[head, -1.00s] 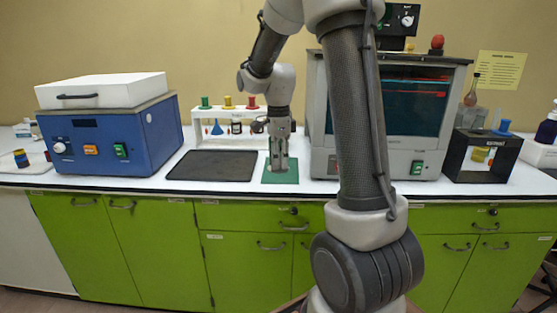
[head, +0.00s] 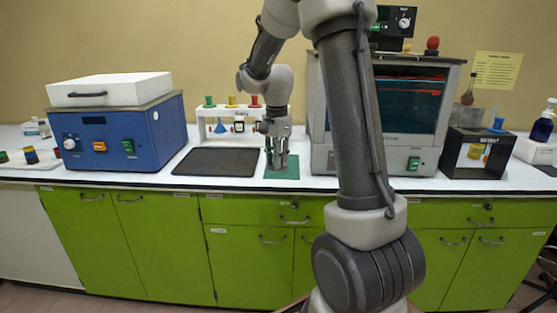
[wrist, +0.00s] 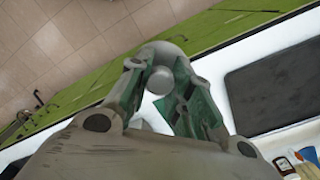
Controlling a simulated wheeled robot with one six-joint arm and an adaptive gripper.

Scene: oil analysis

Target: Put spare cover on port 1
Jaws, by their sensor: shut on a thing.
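My gripper (head: 277,164) points down over the left part of the green mat (head: 291,172) on the bench. In the wrist view, my gripper (wrist: 155,85) is shut on a round grey piece with a raised middle, likely the spare cover (wrist: 160,78). Green shows between and beside the fingers there. In the head view the piece is too small to make out, and I cannot tell whether it touches the mat. I cannot identify port 1 in either view.
A dark tray (head: 214,161) lies left of the mat. A white rack (head: 219,113) with coloured-topped items stands behind. A blue machine (head: 118,138) with a white lid is at left; a grey glass-fronted cabinet (head: 410,118) is close at right, partly hidden by my arm.

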